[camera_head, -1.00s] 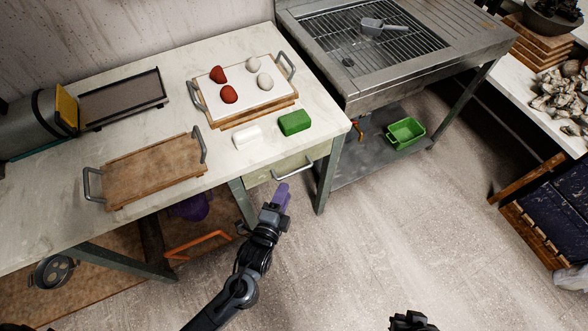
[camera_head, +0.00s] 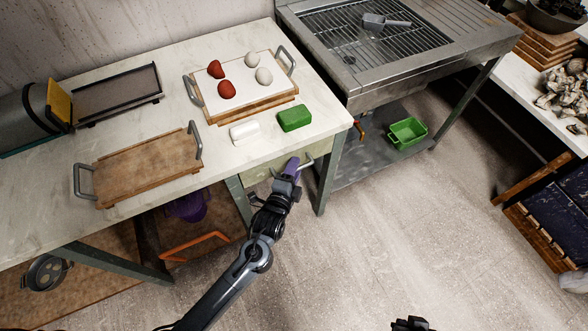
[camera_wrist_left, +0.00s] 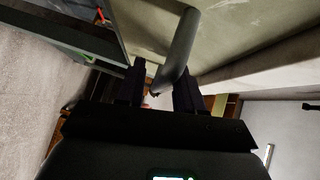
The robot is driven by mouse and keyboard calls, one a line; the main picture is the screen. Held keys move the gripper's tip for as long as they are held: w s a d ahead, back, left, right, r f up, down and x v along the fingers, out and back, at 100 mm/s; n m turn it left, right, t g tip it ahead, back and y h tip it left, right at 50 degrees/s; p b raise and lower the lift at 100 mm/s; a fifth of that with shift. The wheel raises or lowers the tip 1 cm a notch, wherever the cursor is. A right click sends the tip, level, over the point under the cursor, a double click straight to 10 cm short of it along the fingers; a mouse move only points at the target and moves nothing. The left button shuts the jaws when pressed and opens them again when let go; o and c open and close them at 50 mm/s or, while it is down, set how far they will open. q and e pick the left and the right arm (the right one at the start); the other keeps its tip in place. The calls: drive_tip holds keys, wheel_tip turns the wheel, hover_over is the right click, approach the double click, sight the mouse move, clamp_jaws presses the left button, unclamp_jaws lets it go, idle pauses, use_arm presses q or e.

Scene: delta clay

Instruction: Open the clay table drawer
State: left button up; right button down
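The clay table drawer (camera_head: 258,172) is a pale greenish front under the right end of the table; it looks shut. Its metal bar handle (camera_head: 308,163) is partly hidden by my left gripper (camera_head: 291,167). In the left wrist view the handle (camera_wrist_left: 178,48) runs down between the two dark fingers of my left gripper (camera_wrist_left: 160,88). The fingers stand apart on either side of the handle, with a gap visible. My right gripper (camera_head: 411,324) shows only in part at the bottom edge, and its fingers cannot be made out.
On the table (camera_head: 225,160) are a green block (camera_head: 294,118), a white block (camera_head: 244,132), a tray with red and white lumps (camera_head: 205,108), and an empty wooden tray (camera_head: 140,172). A table leg (camera_head: 328,180) stands right of the drawer. The floor in front is clear.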

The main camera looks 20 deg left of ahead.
use_arm(q)
clamp_jaws()
use_arm(e)
drive_tip(key=shift+a, duration=0.1)
use_arm(q)
drive_tip(key=shift+s, duration=0.1)
use_arm(e)
drive_tip(key=shift+r, duration=0.1)
